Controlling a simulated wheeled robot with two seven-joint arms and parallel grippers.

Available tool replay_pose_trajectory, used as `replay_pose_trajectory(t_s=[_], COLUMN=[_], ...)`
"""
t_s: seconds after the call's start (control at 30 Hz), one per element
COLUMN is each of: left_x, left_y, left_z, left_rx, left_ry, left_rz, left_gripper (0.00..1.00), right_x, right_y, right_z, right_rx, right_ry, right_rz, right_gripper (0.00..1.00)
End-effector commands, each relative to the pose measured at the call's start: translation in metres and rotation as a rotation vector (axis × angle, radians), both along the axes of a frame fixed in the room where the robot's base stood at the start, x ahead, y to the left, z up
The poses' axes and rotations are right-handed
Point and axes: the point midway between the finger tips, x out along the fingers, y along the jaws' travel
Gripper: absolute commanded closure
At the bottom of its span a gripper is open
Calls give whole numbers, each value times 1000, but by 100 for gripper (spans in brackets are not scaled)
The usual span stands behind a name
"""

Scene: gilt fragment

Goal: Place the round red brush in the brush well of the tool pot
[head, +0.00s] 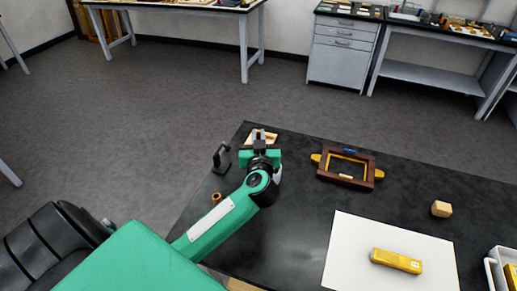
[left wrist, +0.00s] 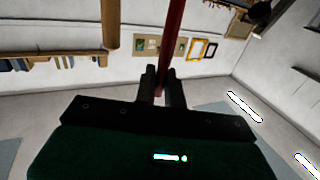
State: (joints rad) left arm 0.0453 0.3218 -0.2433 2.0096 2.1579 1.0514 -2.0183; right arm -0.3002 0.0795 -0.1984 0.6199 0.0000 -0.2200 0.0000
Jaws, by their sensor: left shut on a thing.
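My left gripper (head: 261,143) is over the far left end of the black table in the head view. In the left wrist view, its two dark fingers (left wrist: 162,88) are shut on a thin red rod (left wrist: 173,42), which looks like the handle of the round red brush. The rod runs up out of the picture, so its ends are hidden there. A pale wooden piece (head: 271,137) shows just behind the gripper. It is partly covered, and I cannot tell whether it is the tool pot. My right gripper is not in view.
A dark upright holder (head: 221,158) and a small brown ring (head: 216,198) are left of the gripper. A brown frame with yellow handles (head: 319,172) lies to the right. Farther right are a wooden block (head: 441,209), a white sheet (head: 345,250), a yellow bar (head: 396,261) and a white bin (head: 492,275).

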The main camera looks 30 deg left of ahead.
Motion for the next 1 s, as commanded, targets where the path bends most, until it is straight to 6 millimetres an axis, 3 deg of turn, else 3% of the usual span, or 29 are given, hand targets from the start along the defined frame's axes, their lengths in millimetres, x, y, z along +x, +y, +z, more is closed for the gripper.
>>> replay_pose_trajectory(t_s=[0.3, 0.73, 0.77, 0.83, 1.0], left_x=[0, 0, 0, 0, 0], left_y=[0, 0, 0, 0, 0], left_z=[-41, -46, -47, -47, -47], left_rx=[0, 0, -1, 0, 0], left_ry=[1, 1, 1, 0, 0], left_rz=[-1, -1, -1, -1, -1], left_gripper=[100, 100, 83, 70, 67], right_x=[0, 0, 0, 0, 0], right_y=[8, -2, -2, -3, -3], right_z=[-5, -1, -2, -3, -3], right_rx=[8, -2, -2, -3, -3], right_ry=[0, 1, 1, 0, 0], right_rz=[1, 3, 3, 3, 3], right_gripper=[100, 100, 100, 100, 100])
